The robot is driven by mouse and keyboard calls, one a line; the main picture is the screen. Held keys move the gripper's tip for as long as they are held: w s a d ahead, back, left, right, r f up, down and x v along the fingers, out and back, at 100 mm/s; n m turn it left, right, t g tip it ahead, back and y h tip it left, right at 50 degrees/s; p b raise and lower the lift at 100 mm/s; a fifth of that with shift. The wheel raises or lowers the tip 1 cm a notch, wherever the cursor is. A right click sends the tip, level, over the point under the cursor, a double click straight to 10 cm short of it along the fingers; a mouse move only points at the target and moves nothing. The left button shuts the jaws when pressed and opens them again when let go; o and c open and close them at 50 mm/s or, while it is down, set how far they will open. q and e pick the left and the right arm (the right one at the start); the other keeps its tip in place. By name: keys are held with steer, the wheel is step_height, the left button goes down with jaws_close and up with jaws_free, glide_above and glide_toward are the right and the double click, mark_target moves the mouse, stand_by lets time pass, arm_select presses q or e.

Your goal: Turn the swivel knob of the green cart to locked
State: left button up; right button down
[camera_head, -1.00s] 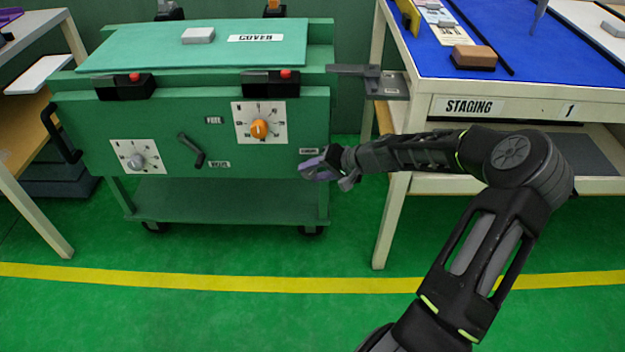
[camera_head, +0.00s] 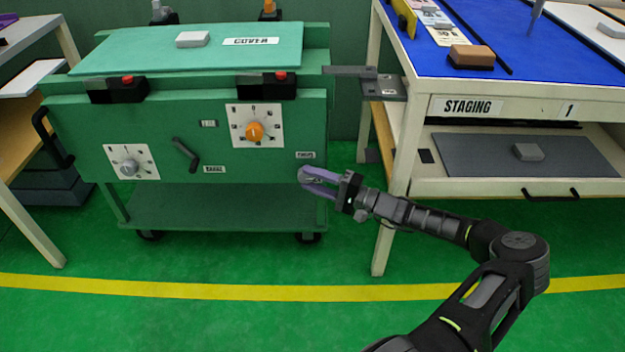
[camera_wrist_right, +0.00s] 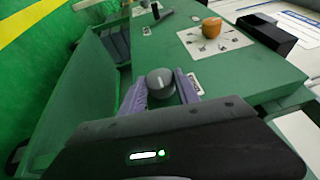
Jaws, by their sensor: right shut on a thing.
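The green cart (camera_head: 200,105) stands at the left, its front panel facing me. A small round grey knob (camera_head: 311,176) sits at the lower right of that panel, below a small label (camera_head: 305,155) too small to read. My right gripper (camera_head: 309,182) is shut on this knob, a purple finger on either side. The right wrist view shows the knob (camera_wrist_right: 160,83) between the two fingers, with a pale line on its face. A label there is partly hidden by a finger, and I cannot read the knob's setting. My left gripper is not in view.
The panel also carries an orange dial (camera_head: 254,131), a grey dial (camera_head: 129,168) and a dark lever (camera_head: 185,153). The staging table (camera_head: 440,130) stands close at the right, with a grey latch plate (camera_head: 384,88) between it and the cart. The floor in front is clear.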

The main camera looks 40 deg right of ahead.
steer(key=shift+a+t, duration=0.2)
steer(key=shift+t, duration=0.1)
steer(key=c, duration=0.9)
jaws_free()
steer(key=shift+d, duration=0.1)
steer(key=shift+s+d+f, duration=0.1)
steer(key=shift+s+d, duration=0.25)
steer(key=shift+s, duration=0.15)
steer(key=p+v, duration=0.2)
steer(key=v, duration=0.4)
steer(key=shift+s+f, duration=0.15)
steer(key=shift+s, duration=0.1)
steer(key=shift+d, duration=0.1)
